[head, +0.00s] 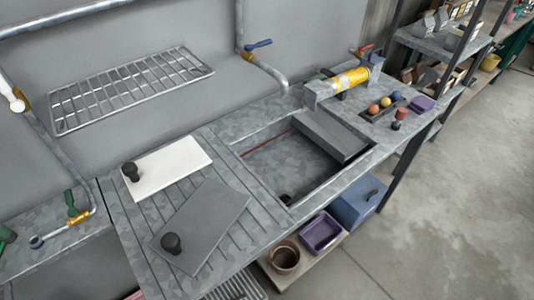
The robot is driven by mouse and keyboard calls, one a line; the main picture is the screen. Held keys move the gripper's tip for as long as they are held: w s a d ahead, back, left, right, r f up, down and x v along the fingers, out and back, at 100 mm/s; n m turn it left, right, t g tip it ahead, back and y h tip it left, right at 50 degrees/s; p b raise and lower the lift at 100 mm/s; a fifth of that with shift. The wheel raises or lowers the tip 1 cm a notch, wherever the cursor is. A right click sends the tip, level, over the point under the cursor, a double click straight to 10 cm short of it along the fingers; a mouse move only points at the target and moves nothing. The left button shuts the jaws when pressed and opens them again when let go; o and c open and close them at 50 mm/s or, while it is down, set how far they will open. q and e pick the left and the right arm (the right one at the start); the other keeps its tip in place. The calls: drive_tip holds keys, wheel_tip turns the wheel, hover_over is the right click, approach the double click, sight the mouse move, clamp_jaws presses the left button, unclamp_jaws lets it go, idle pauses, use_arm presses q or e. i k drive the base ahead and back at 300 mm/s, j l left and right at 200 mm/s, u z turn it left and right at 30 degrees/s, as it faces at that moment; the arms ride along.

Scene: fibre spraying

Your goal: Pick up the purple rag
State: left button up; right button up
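A small purple folded cloth (422,104), which looks like the purple rag, lies flat at the right end of the metal counter. It sits beside a dark tray of coloured balls (385,106) and a small red and black object (400,117). Neither of my grippers shows in the head view, so where they are relative to the rag cannot be told.
The counter has a sink (290,165) with a grey block across it. A white board (170,165) and a grey board (205,222), each with a black knob, lie left. Open floor (450,200) lies right.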

sight(422, 105)
drive_tip(key=i+l, duration=0.15)
drive_tip(key=l, duration=0.25)
drive_tip(key=i+l+z, duration=0.15)
drive_tip(key=l, duration=0.25)
drive_tip(key=i+l, duration=0.2)
drive_tip(key=l, duration=0.2)
